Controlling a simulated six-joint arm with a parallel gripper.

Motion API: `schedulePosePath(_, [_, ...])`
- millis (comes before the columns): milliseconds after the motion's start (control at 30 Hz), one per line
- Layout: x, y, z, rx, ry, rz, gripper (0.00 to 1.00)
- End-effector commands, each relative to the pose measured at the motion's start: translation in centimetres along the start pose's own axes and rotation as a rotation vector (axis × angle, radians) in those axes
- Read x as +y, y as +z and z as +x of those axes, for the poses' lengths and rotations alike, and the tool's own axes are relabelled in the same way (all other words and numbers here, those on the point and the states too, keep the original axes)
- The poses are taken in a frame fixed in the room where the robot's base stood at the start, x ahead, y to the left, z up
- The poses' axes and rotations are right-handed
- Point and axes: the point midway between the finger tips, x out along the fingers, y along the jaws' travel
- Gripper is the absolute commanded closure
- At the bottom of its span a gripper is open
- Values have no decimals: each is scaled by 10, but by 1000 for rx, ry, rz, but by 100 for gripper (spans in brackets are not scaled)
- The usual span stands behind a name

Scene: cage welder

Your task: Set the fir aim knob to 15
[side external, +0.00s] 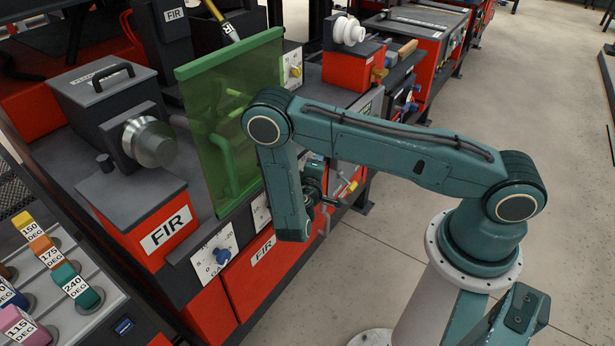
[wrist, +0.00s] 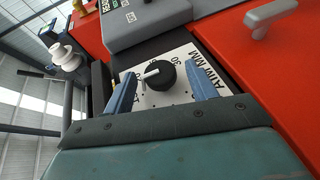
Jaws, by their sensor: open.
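In the wrist view, a round black knob (wrist: 168,82) with a white pointer sits on a white dial plate (wrist: 182,54) whose lettering appears rotated and seems to read AIM MM. A 30 shows above the knob. The pointer is on the knob's left side; the number it meets is not readable. My gripper (wrist: 164,80) is open, with one blue finger to each side of the knob in the picture. No contact with the knob is visible. In the side view my gripper (side external: 318,196) is by the bench front, and my arm hides this knob.
A transparent green screen (side external: 225,120) stands left of my arm. A blue knob on another dial (side external: 222,256) is at the lower left of it, near a FIR label (side external: 168,229). In the wrist view a grey handle (wrist: 268,15) projects from a red panel at the upper right.

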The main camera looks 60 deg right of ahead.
Motion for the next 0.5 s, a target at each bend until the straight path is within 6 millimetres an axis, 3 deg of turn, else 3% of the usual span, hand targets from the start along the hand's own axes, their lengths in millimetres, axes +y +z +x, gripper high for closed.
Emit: schedulePosePath(500, [0, -1, -70, 5, -1, 1, 43])
